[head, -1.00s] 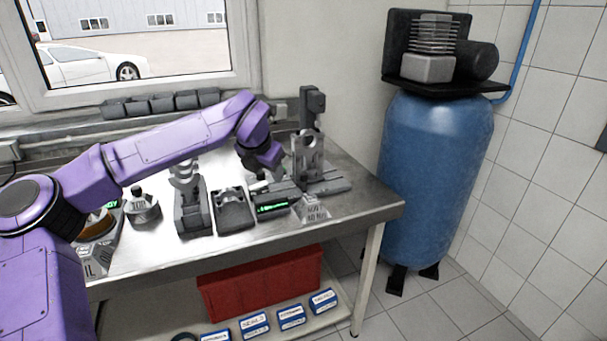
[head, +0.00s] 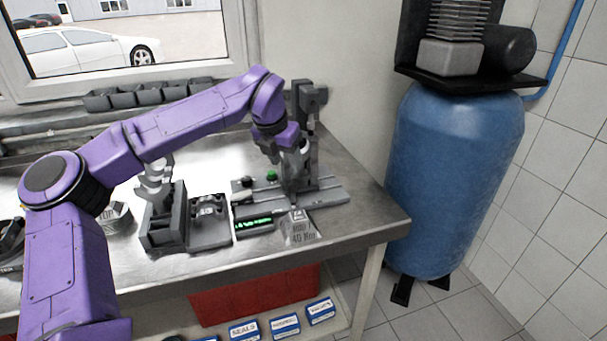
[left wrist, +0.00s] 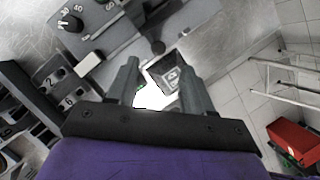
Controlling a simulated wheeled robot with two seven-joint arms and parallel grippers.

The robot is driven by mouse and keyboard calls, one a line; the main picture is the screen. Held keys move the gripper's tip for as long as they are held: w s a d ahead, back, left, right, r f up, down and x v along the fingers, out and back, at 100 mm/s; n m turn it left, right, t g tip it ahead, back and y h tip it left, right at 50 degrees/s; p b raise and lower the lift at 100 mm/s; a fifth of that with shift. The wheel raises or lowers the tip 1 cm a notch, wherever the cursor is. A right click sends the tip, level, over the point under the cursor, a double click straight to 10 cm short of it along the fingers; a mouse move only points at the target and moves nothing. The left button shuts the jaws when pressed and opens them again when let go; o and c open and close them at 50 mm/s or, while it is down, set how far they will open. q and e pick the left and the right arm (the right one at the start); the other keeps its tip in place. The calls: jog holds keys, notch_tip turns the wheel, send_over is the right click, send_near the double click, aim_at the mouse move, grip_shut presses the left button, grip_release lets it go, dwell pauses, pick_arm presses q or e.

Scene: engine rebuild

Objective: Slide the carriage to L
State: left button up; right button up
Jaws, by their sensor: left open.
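A grey machine with a long flat rail bed (head: 325,193) stands at the right end of the bench, with a dark upright column (head: 305,100) behind it. The carriage on this bed is largely hidden by my left arm, and its exact position cannot be told. My left gripper (head: 293,162) is over the bed in front of the column. In the left wrist view the left gripper (left wrist: 158,66) has its two fingers apart, with a dark block (left wrist: 170,80) below and between them. Contact cannot be told. My right gripper is out of view.
A readout with green digits (head: 254,224) and a grey marked wedge (head: 298,230) sit at the bench front. Grey fixtures (head: 208,225) stand to their left. A blue tank (head: 455,180) stands right of the bench. Bins (head: 150,95) line the window.

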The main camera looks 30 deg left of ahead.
aim_at(292, 184)
pick_arm(q)
jog(key=f, duration=0.3)
jog(key=f+p, duration=0.1)
jog(key=f, duration=0.1)
jog(key=shift+w+a, duration=0.15)
jog(key=shift+w, duration=0.2)
jog(key=x, duration=0.5)
jog(key=shift+w+r+p, duration=0.15)
jog(key=shift+w+p, duration=0.15)
jog(key=shift+p, duration=0.05)
jog(key=shift+s+r, duration=0.15)
jog(key=shift+s, duration=0.1)
jog(key=shift+w, duration=0.1)
grip_shut()
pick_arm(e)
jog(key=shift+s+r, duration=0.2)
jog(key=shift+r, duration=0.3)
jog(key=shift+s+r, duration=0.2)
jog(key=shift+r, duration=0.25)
